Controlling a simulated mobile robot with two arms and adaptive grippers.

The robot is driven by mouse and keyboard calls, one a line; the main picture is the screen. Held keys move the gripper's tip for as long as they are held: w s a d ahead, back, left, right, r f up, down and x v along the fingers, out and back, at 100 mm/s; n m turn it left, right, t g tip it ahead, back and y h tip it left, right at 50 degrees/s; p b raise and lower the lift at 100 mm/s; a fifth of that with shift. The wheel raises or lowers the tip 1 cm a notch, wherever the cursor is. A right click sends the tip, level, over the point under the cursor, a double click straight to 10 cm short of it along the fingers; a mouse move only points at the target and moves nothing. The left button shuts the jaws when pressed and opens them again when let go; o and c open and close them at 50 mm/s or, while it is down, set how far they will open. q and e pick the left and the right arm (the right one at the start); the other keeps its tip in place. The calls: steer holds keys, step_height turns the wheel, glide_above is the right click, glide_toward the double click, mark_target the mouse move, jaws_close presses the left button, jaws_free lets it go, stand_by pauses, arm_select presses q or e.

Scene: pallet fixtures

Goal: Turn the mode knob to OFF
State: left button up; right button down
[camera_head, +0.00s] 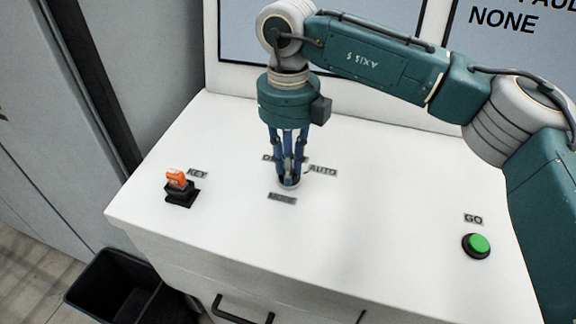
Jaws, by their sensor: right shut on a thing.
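The mode knob (289,184) sits on the white console top, mostly hidden by my right gripper. My right gripper (289,178) points straight down over it, with its blue fingers shut around the knob. Labels stand around the knob: AUTO (323,170) to the right, a partly covered label (268,158) at upper left, and one (282,198) below that I cannot read clearly. The knob's pointing direction cannot be told. My left gripper is not in view.
An orange key (176,178) stands in a black switch at the left, by the KEY label. A green GO button (479,243) is at the right. A screen panel rises behind the console (380,240). A black bin (125,290) stands on the floor at lower left.

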steer(key=shift+r, duration=0.1)
steer(key=c, duration=1.5)
jaws_free()
steer(key=shift+c, duration=0.2)
step_height(320, 180, up, 12)
